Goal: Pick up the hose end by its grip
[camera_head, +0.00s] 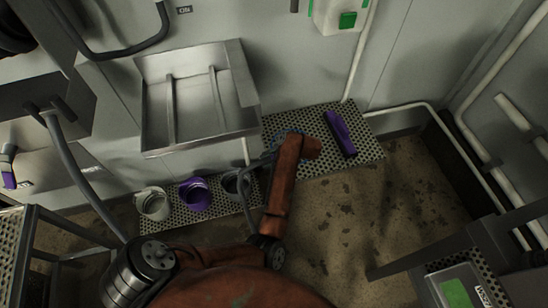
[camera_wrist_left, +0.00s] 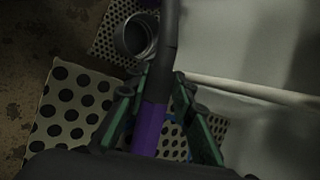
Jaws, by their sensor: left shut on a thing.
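In the left wrist view my left gripper (camera_wrist_left: 162,92) has its green-lined fingers closed around a purple grip (camera_wrist_left: 149,128). A dark tube (camera_wrist_left: 168,40) runs on from the grip, past the fingertips to the top of the picture. In the head view my left gripper (camera_head: 270,153) is small and dark beside the end of my orange-brown arm, above the floor platforms near the wall. The arm partly hides it, and the grip in it cannot be made out there. My right gripper does not show.
A grey bucket (camera_head: 233,184), a purple bucket (camera_head: 195,194) and a pale bucket (camera_head: 153,204) stand left of the gripper. A purple object (camera_head: 340,134) lies on the perforated platform (camera_head: 366,150). A steel sink (camera_head: 194,92) is on the wall.

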